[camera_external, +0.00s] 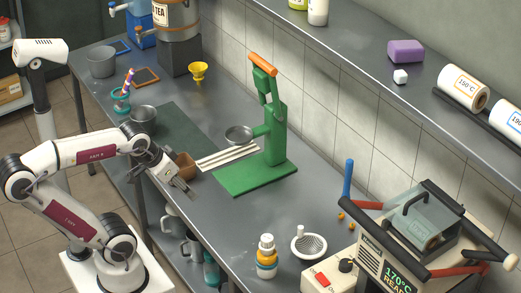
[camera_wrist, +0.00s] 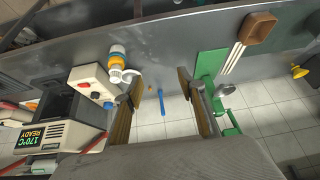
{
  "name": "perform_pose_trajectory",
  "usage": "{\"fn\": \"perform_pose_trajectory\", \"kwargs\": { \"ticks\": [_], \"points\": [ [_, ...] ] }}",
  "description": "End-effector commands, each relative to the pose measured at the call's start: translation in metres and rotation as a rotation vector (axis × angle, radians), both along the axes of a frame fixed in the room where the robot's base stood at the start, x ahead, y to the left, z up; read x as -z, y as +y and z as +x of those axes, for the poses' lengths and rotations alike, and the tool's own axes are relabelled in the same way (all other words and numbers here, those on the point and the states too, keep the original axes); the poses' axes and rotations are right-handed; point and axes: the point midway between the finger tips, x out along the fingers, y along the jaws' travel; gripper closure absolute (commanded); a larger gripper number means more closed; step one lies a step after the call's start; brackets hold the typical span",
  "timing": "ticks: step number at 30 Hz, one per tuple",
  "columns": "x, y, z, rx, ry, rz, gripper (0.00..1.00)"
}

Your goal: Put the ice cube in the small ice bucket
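A small white cube (camera_external: 400,76), apparently the ice cube, sits on the upper shelf in the external view, in front of a purple block. Two grey metal containers stand on the counter at the left: a bucket (camera_external: 102,64) farther back and a smaller one (camera_external: 143,115) nearer. I cannot tell for certain which is the small ice bucket. My gripper (camera_external: 184,188) hangs near the counter's front edge, beside a brown box, far from the cube. In the wrist view my gripper (camera_wrist: 165,112) has its two fingers apart with nothing held between them. The cube cannot be made out there.
A green press (camera_external: 272,140) stands mid-counter with white sticks (camera_external: 228,157) beside it. The brown box (camera_external: 186,166) is close to my gripper. The shelf (camera_external: 350,62) overhangs the counter's back.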

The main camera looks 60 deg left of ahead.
Motion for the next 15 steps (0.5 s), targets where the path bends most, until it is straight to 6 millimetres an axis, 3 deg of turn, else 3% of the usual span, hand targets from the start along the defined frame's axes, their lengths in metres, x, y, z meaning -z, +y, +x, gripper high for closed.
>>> {"fn": "perform_pose_trajectory", "kwargs": {
  "ticks": [6, 15],
  "points": [
    [0.009, -0.015, -0.023, 0.05, 0.026, -0.017, 0.6],
    [0.01, -0.016, -0.025, 0.055, 0.03, -0.018, 0.6]
  ]
}}
